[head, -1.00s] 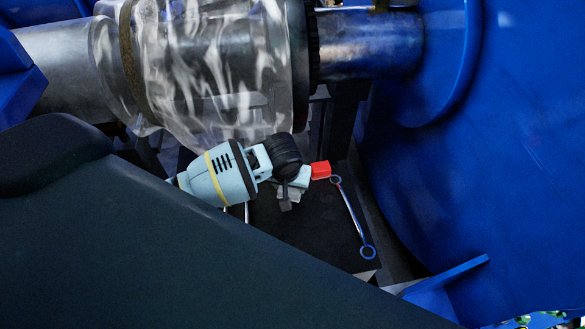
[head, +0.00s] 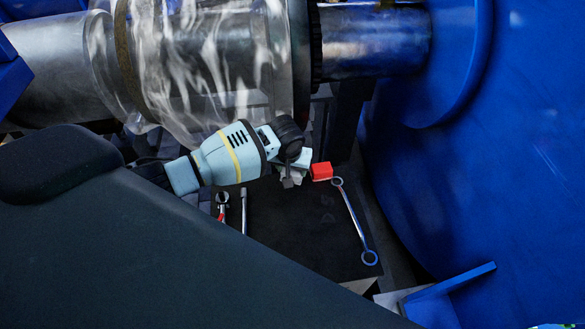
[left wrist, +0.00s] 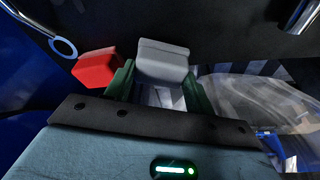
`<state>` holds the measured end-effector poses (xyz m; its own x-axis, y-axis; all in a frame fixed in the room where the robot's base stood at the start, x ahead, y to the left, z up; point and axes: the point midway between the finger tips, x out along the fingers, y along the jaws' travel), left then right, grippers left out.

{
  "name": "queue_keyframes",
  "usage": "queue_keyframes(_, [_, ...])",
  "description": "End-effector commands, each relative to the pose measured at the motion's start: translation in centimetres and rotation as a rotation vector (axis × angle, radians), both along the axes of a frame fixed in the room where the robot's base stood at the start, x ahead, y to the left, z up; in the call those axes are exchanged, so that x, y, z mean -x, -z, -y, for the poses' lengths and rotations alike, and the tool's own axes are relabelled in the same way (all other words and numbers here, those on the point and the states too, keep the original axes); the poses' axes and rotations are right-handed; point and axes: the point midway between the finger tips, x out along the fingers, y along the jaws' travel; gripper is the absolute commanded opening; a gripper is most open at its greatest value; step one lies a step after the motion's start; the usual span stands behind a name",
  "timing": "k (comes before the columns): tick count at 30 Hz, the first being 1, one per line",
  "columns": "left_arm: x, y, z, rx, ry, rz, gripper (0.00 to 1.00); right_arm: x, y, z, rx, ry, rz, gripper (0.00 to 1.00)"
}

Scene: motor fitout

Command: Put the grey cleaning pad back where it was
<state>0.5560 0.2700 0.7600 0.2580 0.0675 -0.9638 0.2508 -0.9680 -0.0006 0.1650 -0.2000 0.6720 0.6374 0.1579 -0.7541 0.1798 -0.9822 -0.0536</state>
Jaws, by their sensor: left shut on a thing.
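The grey cleaning pad (left wrist: 163,60) sits between the two green fingers of my left gripper (left wrist: 160,90) in the left wrist view. My left gripper (head: 294,174) is shut on it, low over the dark tool mat (head: 310,240). In the head view the gripper hides much of the pad, and I cannot tell whether the pad touches the mat. A red block (head: 321,171) is close beside the gripper; it also shows left of the pad in the left wrist view (left wrist: 97,67). My right gripper is not in view.
A ring spanner (head: 353,220) lies right of the red block. A red-handled tool (head: 222,205) and a thin metal tool (head: 244,210) lie to the left.

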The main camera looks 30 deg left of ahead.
Motion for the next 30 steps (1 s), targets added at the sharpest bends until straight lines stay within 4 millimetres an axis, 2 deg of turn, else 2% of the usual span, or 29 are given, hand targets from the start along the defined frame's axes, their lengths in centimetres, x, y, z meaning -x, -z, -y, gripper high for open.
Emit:
queue_keyframes(2, [-0.04, 0.54, 0.03, 0.001, 0.0, 0.001, 0.32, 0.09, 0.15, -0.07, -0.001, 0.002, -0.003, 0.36])
queue_keyframes(13, [-0.06, 0.78, 0.04, 0.002, 0.0, 0.002, 0.32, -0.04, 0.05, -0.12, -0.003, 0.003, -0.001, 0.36])
queue_keyframes(14, [-0.06, 0.82, 0.03, 0.001, -0.001, 0.002, 0.55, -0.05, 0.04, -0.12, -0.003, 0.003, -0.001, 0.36])
queue_keyframes(18, [-0.06, 0.76, 0.01, 0.0, -0.001, 0.003, 0.73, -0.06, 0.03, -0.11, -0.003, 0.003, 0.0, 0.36])
queue_keyframes(26, [-0.06, 0.74, 0.0, 0.0, -0.001, 0.003, 0.76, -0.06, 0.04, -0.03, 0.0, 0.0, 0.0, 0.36])
queue_keyframes(30, [-0.05, 0.11, 0.01, 0.001, 0.001, 0.004, 0.76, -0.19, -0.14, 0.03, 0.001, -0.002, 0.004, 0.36])
